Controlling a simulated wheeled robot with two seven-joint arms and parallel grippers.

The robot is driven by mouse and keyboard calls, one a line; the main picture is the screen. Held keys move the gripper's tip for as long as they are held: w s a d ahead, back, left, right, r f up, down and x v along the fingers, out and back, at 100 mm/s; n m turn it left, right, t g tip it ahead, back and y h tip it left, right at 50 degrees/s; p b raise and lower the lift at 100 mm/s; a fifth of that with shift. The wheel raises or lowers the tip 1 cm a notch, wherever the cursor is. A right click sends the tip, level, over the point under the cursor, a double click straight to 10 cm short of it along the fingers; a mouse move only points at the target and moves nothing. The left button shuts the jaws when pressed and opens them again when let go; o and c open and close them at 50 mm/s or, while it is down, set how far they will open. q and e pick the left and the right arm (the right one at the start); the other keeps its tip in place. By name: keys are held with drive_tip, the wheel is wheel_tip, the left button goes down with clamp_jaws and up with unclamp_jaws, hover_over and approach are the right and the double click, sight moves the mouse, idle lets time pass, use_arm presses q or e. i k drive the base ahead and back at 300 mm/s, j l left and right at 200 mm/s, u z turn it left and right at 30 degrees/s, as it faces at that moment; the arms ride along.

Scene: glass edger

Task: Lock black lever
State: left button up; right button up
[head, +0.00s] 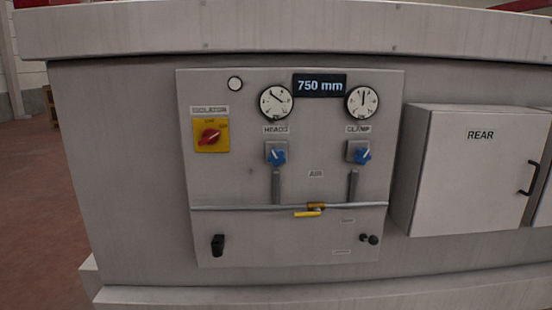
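A small black lever with a round knob (371,239) sticks out at the lower right of the grey control panel (290,240). It points to the right and slightly down. One small label (348,220) sits above it and another (341,252) below it; both are too small to read. A second black handle (218,245) sits at the panel's lower left and stands about upright. I cannot tell for sure which of the two is the task's lever. Neither of my grippers is in view.
Above are a red rotary switch on a yellow plate (210,135), two gauges (276,102), two blue knobs (362,156) and a yellow valve handle (307,213) on a pipe (250,208). A white box marked REAR (480,175) juts out at right.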

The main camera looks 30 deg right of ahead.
sight(373, 240)
drive_tip(key=z, duration=1.75)
